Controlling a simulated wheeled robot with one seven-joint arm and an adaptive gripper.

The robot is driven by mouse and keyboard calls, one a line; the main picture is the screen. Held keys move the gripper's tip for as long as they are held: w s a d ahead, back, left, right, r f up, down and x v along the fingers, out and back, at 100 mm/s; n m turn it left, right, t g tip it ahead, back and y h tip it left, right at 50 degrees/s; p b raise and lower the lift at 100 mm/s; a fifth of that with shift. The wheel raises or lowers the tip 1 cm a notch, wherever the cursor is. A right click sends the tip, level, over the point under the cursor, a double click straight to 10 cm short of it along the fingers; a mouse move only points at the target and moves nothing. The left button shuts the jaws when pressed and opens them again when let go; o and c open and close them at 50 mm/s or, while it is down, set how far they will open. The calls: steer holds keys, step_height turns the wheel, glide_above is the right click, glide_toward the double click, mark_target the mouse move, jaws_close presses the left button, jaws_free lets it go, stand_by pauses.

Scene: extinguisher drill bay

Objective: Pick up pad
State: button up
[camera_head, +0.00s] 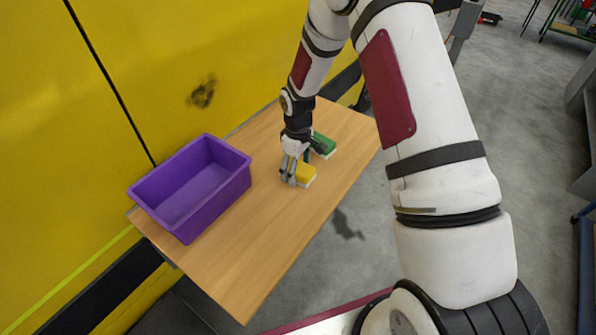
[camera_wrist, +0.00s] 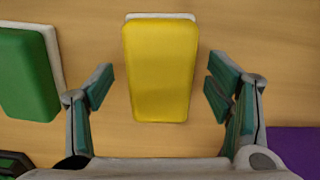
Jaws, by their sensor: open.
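A yellow pad (camera_wrist: 160,70) with a white layer beneath lies on the wooden table. In the wrist view it sits between the two open fingers of my gripper (camera_wrist: 160,88), with a gap on each side. In the head view the yellow pad (camera_head: 306,174) shows partly beside my gripper (camera_head: 292,174), which points down at the table. A second pad, green with a white layer (camera_wrist: 28,72), lies to the left in the wrist view. In the head view the green pad (camera_head: 326,144) is behind the yellow one, partly hidden by my gripper.
A purple open bin (camera_head: 238,182) stands at the left part of the wooden table (camera_head: 262,250) and looks empty. Its edge shows in the wrist view (camera_wrist: 297,145) at lower right. A yellow wall (camera_head: 110,90) runs behind the table. The table's front part is clear.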

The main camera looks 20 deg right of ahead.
steer(key=c, duration=1.4)
steer(key=shift+o, duration=0.2)
steer(key=shift+r, duration=0.1)
steer(key=shift+r, duration=0.8)
steer(key=shift+s+a+r+b, duration=0.15)
steer(key=shift+r+b, duration=0.1)
steer(key=shift+r, duration=0.25)
steer(key=shift+s+a+r+b, duration=0.1)
steer(key=shift+r+b, duration=0.1)
steer(key=shift+r, duration=0.25)
steer(key=s+a, duration=0.2)
steer(key=s, duration=0.2)
steer(key=s+a+r, duration=0.1)
steer(key=s+a, duration=0.2)
steer(key=s, duration=0.1)
steer(key=s+a, duration=0.3)
steer(key=s, duration=0.2)
steer(key=shift+s+r+b, duration=0.1)
steer(key=shift+r+b, duration=0.05)
steer(key=shift+b, duration=0.25)
